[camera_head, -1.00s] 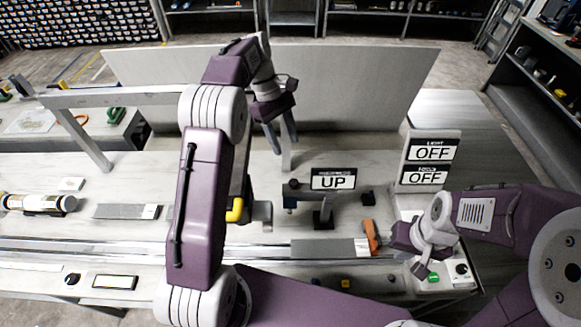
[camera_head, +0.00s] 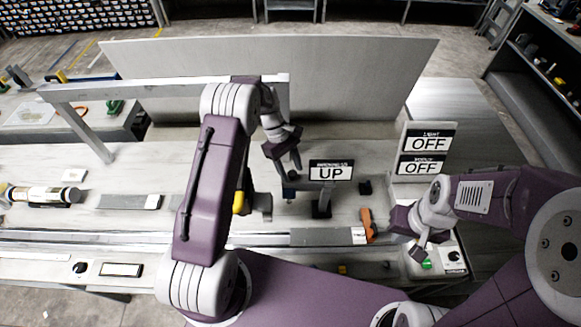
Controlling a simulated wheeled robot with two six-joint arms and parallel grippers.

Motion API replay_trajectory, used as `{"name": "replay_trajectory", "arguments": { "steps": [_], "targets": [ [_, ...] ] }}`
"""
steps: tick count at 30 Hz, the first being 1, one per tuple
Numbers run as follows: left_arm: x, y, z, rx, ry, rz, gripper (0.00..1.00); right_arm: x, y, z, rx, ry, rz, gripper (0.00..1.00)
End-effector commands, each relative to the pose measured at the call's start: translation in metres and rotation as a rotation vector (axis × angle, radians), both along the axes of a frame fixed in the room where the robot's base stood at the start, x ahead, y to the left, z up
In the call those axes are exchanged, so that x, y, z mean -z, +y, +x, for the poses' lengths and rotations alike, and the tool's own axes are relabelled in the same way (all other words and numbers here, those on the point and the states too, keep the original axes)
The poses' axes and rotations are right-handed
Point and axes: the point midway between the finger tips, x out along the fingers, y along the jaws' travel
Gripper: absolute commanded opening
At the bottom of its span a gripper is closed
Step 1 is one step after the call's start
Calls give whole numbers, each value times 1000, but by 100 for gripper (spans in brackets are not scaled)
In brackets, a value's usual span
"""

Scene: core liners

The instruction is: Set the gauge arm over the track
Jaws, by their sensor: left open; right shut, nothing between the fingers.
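A dark low fixture with a stand (camera_head: 321,207) is beside a sign (camera_head: 331,171) reading "UP"; its smaller line is too small to read. I take this fixture to be the gauge arm; its left end (camera_head: 289,194) is dark blue. The track (camera_head: 130,238) is a pair of metal rails running along the front of the bench. My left gripper (camera_head: 289,172) is open, fingers down, just above that left end; I cannot tell whether they touch. My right gripper (camera_head: 418,253) is shut and empty, above the front right corner by a green button (camera_head: 427,265).
An orange-handled item (camera_head: 367,224) and grey plate (camera_head: 320,237) lie near the track. A yellow-ended part (camera_head: 239,202) is partly behind my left arm. A panel with "OFF" signs (camera_head: 424,145) stands right. A metal overhead frame (camera_head: 90,138) spans the back left. A cylinder (camera_head: 40,195) lies left.

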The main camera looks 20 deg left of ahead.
Motion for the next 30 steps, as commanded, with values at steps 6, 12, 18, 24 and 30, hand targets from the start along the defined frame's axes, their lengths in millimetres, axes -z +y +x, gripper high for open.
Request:
{"name": "replay_trajectory", "arguments": {
  "steps": [6,12,18,24,30],
  "targets": [
    [0,0,0,0,0,0,19,0,0,0,0,0,0,0],
    [-1,0,0,0,0,-1,0,0,0,0,0,0,0,0],
    [-1,0,1,-2,-1,-2,0,0,0,0,0,0,0,0],
    [-2,0,1,-2,-1,-2,0,0,0,0,0,0,0,0],
    [-2,0,1,-2,-2,-2,0,0,0,0,0,0,0,0]
  ]
}}
